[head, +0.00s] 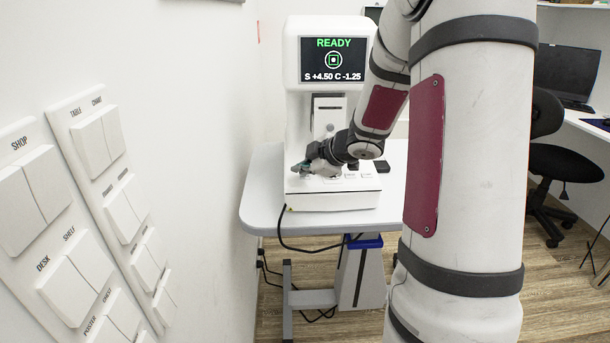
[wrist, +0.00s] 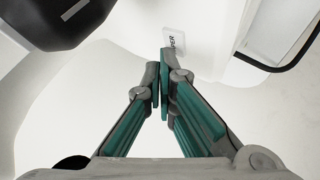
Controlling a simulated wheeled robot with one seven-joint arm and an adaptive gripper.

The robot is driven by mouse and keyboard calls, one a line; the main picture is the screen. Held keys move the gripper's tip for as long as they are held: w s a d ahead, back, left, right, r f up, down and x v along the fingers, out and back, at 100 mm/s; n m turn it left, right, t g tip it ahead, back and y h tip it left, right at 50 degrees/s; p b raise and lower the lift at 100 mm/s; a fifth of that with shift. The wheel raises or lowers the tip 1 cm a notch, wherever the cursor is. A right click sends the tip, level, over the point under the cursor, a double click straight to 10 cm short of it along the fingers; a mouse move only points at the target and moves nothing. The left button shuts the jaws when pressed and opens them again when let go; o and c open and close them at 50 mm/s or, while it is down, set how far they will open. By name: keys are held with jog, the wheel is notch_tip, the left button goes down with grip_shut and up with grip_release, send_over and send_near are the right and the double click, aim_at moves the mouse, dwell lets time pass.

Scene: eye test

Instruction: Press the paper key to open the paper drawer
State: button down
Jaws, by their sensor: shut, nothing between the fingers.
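The white eye-test machine (head: 335,199) stands on the table in the head view, its screen (head: 338,60) reading READY, S +4.50 C -1.25. My gripper (head: 301,169) is low at the left side of its base front. In the wrist view my gripper (wrist: 161,70) is shut and empty, green pads together. A small pale key (wrist: 185,41) with lettering ending in "PER" lies just beyond the fingertips; the right fingertip covers part of the lettering. I cannot tell whether the tip touches it. In the head view my gripper hides this spot. No open drawer shows.
Wall switch panels (head: 88,133) are on the left. A black chair (head: 562,163) stands at the right. My arm hides part of the table's right side.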

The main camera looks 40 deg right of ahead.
jog(key=shift+r+p, duration=0.35)
jog(key=shift+r, duration=0.1)
jog(key=r+p, duration=0.5)
jog(key=shift+s+a, duration=0.2)
jog(key=shift+s, duration=0.15)
dwell(0.8)
